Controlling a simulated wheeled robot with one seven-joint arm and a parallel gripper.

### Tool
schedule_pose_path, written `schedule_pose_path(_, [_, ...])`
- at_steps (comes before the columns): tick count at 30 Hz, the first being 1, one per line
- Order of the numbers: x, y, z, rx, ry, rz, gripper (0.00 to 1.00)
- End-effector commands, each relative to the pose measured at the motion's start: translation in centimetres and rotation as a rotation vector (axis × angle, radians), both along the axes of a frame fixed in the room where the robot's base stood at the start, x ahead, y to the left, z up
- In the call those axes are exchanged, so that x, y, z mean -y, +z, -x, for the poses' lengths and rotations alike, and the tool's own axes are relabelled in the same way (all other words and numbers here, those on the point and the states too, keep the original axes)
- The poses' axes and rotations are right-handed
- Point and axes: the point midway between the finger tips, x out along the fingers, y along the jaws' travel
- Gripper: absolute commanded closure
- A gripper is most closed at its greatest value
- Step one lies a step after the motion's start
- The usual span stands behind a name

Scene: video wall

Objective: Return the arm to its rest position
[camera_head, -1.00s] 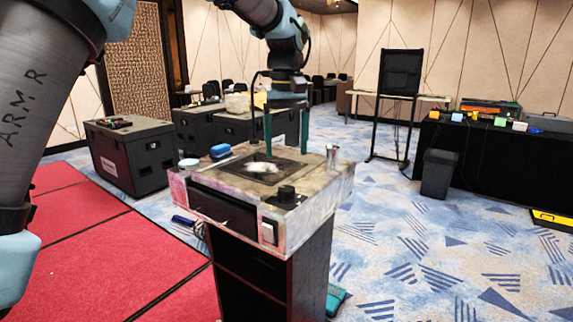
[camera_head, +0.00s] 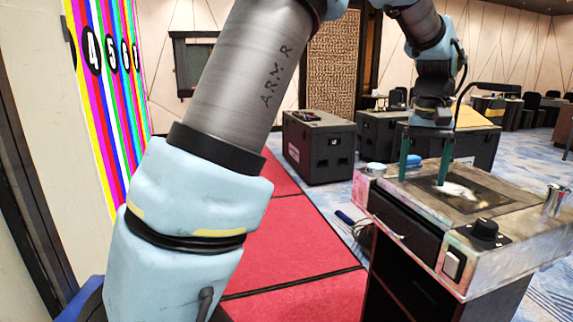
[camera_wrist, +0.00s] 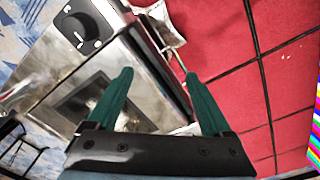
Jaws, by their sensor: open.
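My arm (camera_head: 235,85) crosses the head view from lower left to upper right, bent at the elbow out of frame. My gripper (camera_head: 424,172) hangs at its end, pointing down, with two green fingers apart and nothing between them. It appears above the left part of a worn metal-topped stand (camera_head: 520,228). In the wrist view my gripper (camera_wrist: 162,95) is also open and empty, with the stand's top (camera_wrist: 40,95) and its black knob (camera_wrist: 84,28) beyond the fingers. The exact height of the fingers over the stand is hard to tell.
The stand carries a dark panel with a white patch (camera_head: 458,190), a blue item (camera_head: 424,159) and a metal cup (camera_head: 556,200). Black cases (camera_head: 318,148) stand behind. Red mats (camera_head: 300,245) cover the floor at left. A striped video wall (camera_head: 105,75) stands at far left.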

Motion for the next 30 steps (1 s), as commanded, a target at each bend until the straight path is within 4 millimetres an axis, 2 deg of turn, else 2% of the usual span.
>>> schedule_pose_path(1, [-3.8,-0.9,-1.6,0.003,0.038,0.002,0.16])
schedule_pose_path(3, [-8.5,-2.3,-3.1,0.014,0.074,0.012,0.16])
schedule_pose_path(7, [-17.5,-5.1,-4.0,0.036,0.143,0.021,0.16])
schedule_pose_path(9, [-22.4,-6.5,-3.5,0.050,0.181,0.024,0.16])
schedule_pose_path(12, [-28.6,-8.5,-1.7,0.071,0.231,0.024,0.16])
schedule_pose_path(15, [-33.1,-10.1,0.7,0.088,0.270,0.022,0.16])
schedule_pose_path(18, [-36.0,-11.2,2.8,0.101,0.298,0.018,0.16])
schedule_pose_path(21, [-37.4,-11.8,4.0,0.109,0.311,0.016,0.16])
schedule_pose_path(30, [-37.8,-12.1,4.5,0.111,0.313,0.015,0.16])
